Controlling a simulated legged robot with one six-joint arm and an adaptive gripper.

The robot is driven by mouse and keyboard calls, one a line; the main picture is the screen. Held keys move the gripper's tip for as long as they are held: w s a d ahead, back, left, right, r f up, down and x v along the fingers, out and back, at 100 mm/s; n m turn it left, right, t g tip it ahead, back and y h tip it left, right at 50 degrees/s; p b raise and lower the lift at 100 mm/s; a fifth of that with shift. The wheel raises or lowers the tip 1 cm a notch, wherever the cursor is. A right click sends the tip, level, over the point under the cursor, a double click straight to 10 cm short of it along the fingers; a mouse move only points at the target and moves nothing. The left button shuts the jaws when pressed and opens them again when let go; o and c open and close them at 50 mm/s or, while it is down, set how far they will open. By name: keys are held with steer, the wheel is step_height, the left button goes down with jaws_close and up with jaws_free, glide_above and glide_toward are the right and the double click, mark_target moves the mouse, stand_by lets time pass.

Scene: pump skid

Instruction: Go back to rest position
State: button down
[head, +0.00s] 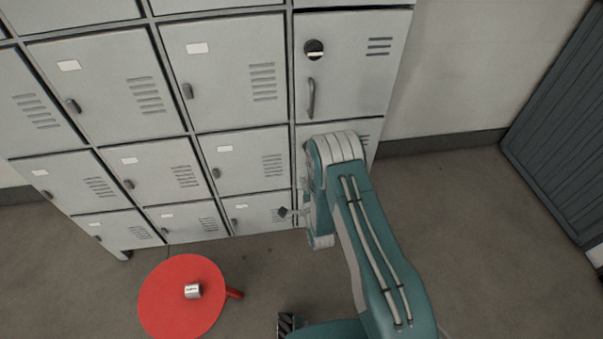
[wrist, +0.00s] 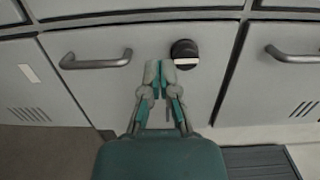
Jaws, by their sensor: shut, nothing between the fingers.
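My arm (head: 375,240) reaches up from the bottom right in the head view, bent in front of the right column of lockers. The same knob (head: 314,50) and handle (head: 311,98) show on the closed upper-right door in the head view.
Grey lockers (head: 145,85) with closed doors fill the left and centre. A round red table (head: 180,300) with a small metallic item (head: 192,291) stands at the lower left. A dark slatted panel (head: 565,130) stands at the right. The floor (head: 470,220) between is clear.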

steer(key=v, duration=0.3)
steer(key=shift+r, duration=0.1)
steer(key=w+d+r+n+g+h, duration=0.1)
steer(key=w+r+n, duration=0.15)
steer(key=r, duration=0.55)
steer(key=w+d+r+n+g+h, duration=0.1)
steer(key=w+r, duration=0.2)
steer(key=r, duration=0.4)
steer(key=s+d+r+n+g+h, duration=0.1)
steer(key=s+d+r+n+g, duration=0.1)
steer(key=r, duration=0.5)
steer(key=s+d+r+n+g, duration=0.1)
steer(key=s+d+r+n, duration=0.15)
steer(key=r, duration=0.45)
steer(key=s+d+r+n+g, duration=0.2)
steer(key=s+r, duration=0.1)
steer(key=s, duration=0.7)
steer(key=s+d+r+n+g+h, duration=0.1)
steer(key=s+r, duration=0.3)
steer(key=s, duration=0.6)
steer(key=s+d+r+n+g, duration=0.3)
steer(key=s+r+n, duration=0.1)
steer(key=s, duration=0.7)
steer(key=shift+d+g, duration=0.2)
steer(key=shift+g, duration=0.1)
